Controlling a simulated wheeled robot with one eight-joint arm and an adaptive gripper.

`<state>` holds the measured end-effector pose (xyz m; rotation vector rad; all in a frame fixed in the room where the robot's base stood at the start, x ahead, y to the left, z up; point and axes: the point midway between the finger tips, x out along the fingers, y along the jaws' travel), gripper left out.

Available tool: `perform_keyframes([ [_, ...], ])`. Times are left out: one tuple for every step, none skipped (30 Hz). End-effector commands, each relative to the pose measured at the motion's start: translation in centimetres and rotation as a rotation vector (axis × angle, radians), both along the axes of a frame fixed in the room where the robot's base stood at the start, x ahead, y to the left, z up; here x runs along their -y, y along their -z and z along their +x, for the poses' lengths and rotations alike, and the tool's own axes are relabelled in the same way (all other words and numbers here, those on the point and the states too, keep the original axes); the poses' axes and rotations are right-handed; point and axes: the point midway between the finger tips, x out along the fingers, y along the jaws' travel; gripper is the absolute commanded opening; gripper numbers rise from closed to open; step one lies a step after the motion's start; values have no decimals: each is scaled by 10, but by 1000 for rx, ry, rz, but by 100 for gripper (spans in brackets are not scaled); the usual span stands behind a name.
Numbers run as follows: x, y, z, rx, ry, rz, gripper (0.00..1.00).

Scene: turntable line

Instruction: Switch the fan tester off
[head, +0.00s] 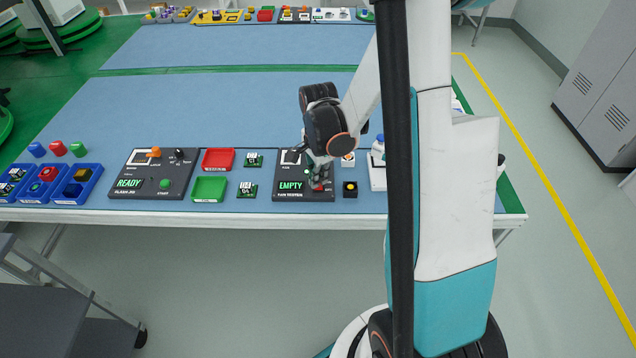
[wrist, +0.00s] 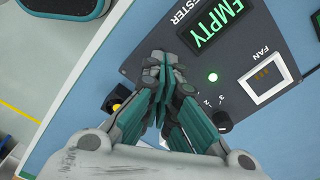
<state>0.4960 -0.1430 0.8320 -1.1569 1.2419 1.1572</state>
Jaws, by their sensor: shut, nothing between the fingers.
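The fan tester (head: 283,172) is a dark panel at the front of the blue bench; its panel also shows in the wrist view (wrist: 236,62). Its display (head: 290,186) reads EMPTY in green, and a green lamp (wrist: 213,77) is lit. A black knob (wrist: 222,120) stands beside printed numbers; its setting is unclear. The fan window (wrist: 267,80) shows something orange-brown inside. My gripper (wrist: 160,58) is shut and empty, its tips over the panel's near right part. A bit of red (head: 318,188) shows at the tips in the head view; contact cannot be told.
A small black box with a yellow button (head: 350,189) stands just right of the tester. Green circuit boards (head: 247,190), a red tray (head: 218,159) and a green tray (head: 209,189) lie left. The READY panel (head: 180,185) is farther left.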

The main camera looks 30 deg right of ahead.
Motion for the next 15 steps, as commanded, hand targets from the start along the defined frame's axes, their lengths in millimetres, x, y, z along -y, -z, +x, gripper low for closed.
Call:
perform_keyframes([
  [0,1,0,0,0,0,0],
  [0,2,0,0,0,0,0],
  [0,2,0,0,0,0,0],
  [0,3,0,0,0,0,0],
  [0,3,0,0,0,0,0],
  [0,4,0,0,0,0,0],
  [0,4,0,0,0,0,0],
  [0,4,0,0,0,0,0],
  [0,5,0,0,0,0,0],
  [0,5,0,0,0,0,0],
  [0,6,0,0,0,0,0],
  [0,6,0,0,0,0,0],
  [0,7,0,0,0,0,0],
  [0,7,0,0,0,0,0],
  [0,8,0,0,0,0,0],
])
